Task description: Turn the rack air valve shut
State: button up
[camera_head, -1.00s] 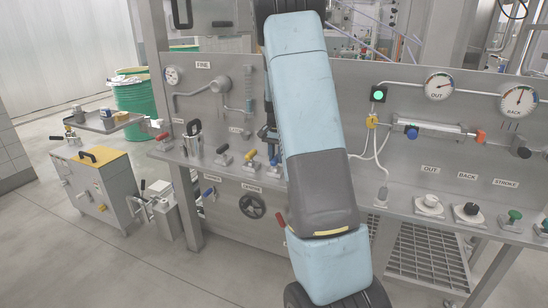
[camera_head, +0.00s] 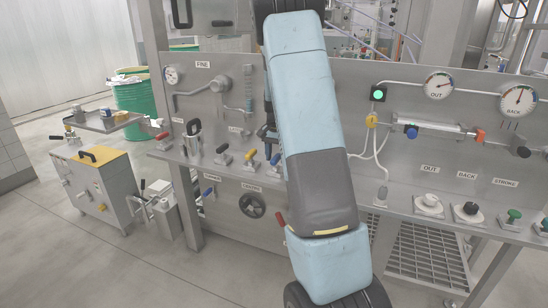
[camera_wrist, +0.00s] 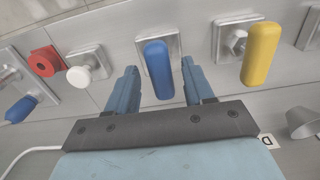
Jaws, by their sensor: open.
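In the wrist view a blue lever handle (camera_wrist: 158,68) on a square metal plate stands between the two fingers of my gripper (camera_wrist: 159,70). The fingers are apart, with a gap on each side of the handle. A yellow lever handle (camera_wrist: 260,52) on a similar plate is to its right. No readable label shows which lever is the rack air valve. In the head view the yellow lever (camera_head: 250,154) and the blue lever (camera_head: 275,159) are on the panel's sloping ledge, just left of my arm. My gripper is mostly hidden behind my arm there.
In the wrist view a white knob (camera_wrist: 79,75), a red knob (camera_wrist: 44,61) and another blue handle (camera_wrist: 22,108) lie to the left. Gauges (camera_head: 438,85) and knobs (camera_head: 429,202) are at right.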

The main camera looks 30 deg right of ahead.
jog(key=shift+r, duration=0.1)
notch_tip(320, 180, up, 14)
jog(key=shift+f, duration=0.25)
dwell(0.6)
